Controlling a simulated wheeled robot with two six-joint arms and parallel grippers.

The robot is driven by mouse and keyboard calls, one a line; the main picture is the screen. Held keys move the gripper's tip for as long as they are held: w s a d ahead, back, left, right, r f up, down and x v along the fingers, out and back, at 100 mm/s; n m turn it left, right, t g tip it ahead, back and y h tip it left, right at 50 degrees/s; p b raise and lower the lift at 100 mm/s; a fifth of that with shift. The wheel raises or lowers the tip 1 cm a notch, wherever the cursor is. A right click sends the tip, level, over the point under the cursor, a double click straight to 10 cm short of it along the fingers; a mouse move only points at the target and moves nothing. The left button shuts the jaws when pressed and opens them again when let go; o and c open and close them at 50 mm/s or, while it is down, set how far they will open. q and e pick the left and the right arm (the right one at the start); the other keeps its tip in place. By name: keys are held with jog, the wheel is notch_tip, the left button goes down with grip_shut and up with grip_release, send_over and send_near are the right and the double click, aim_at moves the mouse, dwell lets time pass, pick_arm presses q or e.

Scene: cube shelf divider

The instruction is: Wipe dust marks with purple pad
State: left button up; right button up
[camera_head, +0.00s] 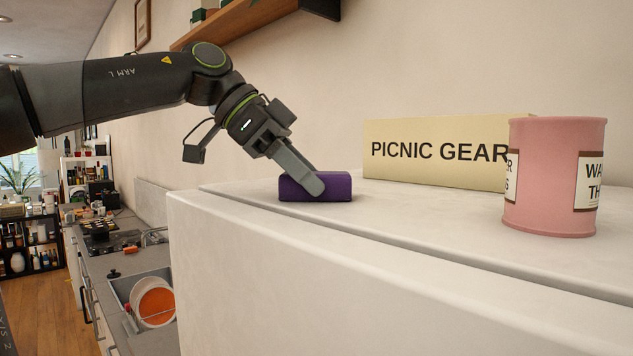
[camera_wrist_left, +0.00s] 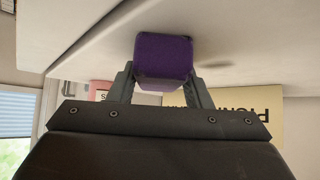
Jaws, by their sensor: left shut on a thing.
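The purple pad (camera_head: 338,187) is a small block on the white top surface (camera_head: 420,215), near its far left end. My left gripper (camera_head: 314,186) reaches down from the left and is shut on the pad. In the left wrist view the pad (camera_wrist_left: 163,57) sits between both fingers of the gripper (camera_wrist_left: 163,78), against or very close to the white surface. A faint grey smudge (camera_wrist_left: 215,65) shows beside the pad in that view; I cannot tell whether it is dust or shadow. I see no clear dust mark in the head view. My right gripper is not in view.
A cream box or sign reading PICNIC GEAR (camera_head: 440,175) stands against the wall behind the pad. A pink labelled canister (camera_head: 540,195) stands at the right. A wooden wall shelf (camera_head: 235,25) hangs above. The surface between pad and canister is clear.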

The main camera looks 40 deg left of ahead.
pick_arm(q)
jog(key=shift+s, duration=0.3)
jog(key=shift+w+a+r+p, duration=0.1)
jog(key=shift+r+p, duration=0.5)
jog(key=shift+p, duration=0.1)
